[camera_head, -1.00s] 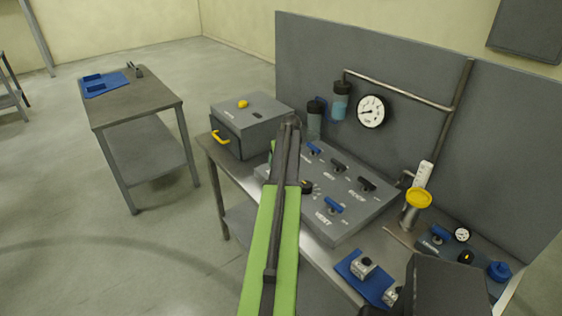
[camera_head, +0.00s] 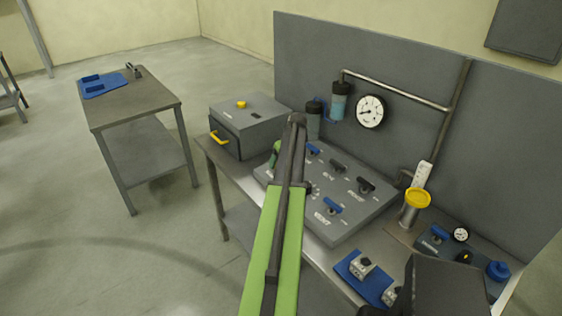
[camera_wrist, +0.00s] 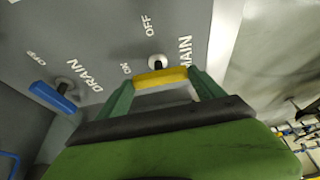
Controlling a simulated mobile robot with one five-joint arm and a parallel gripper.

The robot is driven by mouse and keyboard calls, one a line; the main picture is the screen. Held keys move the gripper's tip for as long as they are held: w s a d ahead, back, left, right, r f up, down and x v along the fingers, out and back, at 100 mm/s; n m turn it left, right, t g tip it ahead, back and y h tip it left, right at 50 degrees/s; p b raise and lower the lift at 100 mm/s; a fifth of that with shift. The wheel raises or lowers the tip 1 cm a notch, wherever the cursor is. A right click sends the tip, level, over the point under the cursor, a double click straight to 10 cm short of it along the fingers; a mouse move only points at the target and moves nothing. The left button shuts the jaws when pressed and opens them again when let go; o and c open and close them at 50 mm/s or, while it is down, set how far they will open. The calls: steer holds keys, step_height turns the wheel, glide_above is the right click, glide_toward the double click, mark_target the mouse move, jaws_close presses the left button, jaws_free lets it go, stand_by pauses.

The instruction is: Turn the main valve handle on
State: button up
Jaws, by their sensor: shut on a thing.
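The main valve handle (camera_wrist: 160,77) is a yellow bar below a pale round stem on the grey panel, by the lettering MAIN, in the wrist view. The ON mark is up and left of it, the OFF mark above it. My gripper (camera_wrist: 162,80) has its two green fingers on either side of the yellow bar, shut on it. In the head view a green part of my gripper (camera_head: 275,153) shows at the panel's far left edge. My arm hides the main handle there.
A blue DRAIN handle (camera_wrist: 54,97) sits left of my gripper. The panel (camera_head: 345,225) carries other blue and black handles, including the blue VENT handle (camera_head: 333,206). A grey box (camera_head: 250,125) stands behind left. A pressure gauge (camera_head: 370,111) hangs on the back board.

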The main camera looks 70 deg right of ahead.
steer(key=shift+w, duration=0.2)
steer(key=o, duration=1.4)
steer(key=shift+c, duration=0.2)
steer(key=p+v, duration=1.6)
steer(key=v, duration=0.1)
steer(key=shift+r, duration=0.2)
